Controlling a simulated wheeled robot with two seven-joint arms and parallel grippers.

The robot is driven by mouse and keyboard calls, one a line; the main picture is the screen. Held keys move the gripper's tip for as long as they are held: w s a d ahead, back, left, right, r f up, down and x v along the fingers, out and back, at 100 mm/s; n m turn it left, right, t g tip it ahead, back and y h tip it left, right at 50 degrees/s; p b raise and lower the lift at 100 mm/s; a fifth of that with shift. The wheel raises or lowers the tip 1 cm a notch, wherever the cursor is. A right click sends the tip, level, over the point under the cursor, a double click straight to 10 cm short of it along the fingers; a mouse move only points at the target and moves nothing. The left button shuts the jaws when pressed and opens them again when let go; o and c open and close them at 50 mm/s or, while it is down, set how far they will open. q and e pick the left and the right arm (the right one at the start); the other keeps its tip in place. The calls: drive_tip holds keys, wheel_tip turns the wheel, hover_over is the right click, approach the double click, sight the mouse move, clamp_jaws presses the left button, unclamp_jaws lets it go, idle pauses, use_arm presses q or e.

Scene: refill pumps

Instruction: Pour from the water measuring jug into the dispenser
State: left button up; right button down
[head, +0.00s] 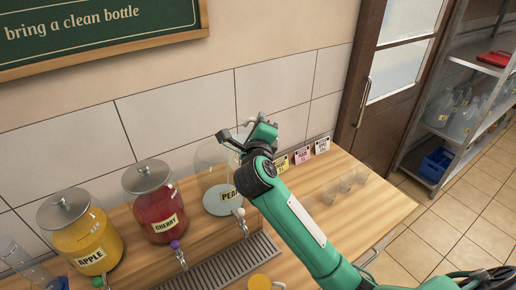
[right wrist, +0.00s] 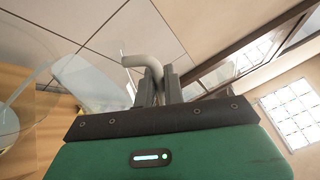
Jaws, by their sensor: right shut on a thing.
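My right gripper (head: 250,138) is raised beside and above the clear dispenser labelled PEAR (head: 212,160), near the back wall. In the right wrist view its fingers (right wrist: 158,88) are shut on a pale grey, bent handle (right wrist: 140,61), which I take to be the water measuring jug's. A pale see-through body (right wrist: 88,82) shows left of the handle; its edges are hard to tell from the dispenser glass. The dispenser has no visible lid, and a pale disc shows low inside it. I cannot see a stream of water. My left gripper is not in view.
Lidded dispensers of cherry (head: 155,203) and apple (head: 82,232) stand to the left. A clear measuring vessel (head: 22,262) is at the far left. A grey drip grille (head: 222,266) runs in front. Small cups (head: 345,184) and price cards (head: 302,156) are at right.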

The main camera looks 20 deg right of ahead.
drive_tip(key=shift+a+r, duration=0.1)
drive_tip(key=shift+r, duration=0.05)
drive_tip(key=shift+w+a+r+n, duration=0.15)
drive_tip(key=shift+r+n, duration=0.05)
drive_tip(key=shift+n, duration=0.3)
idle(0.3)
drive_tip(key=shift+a+r, duration=0.1)
drive_tip(key=shift+w+a+r+n, duration=0.1)
drive_tip(key=shift+n, duration=0.2)
drive_tip(key=shift+w+a+r+n, duration=0.15)
drive_tip(key=shift+a+r+n, duration=0.2)
drive_tip(key=shift+n, duration=0.15)
idle(0.8)
drive_tip(key=shift+a, duration=0.1)
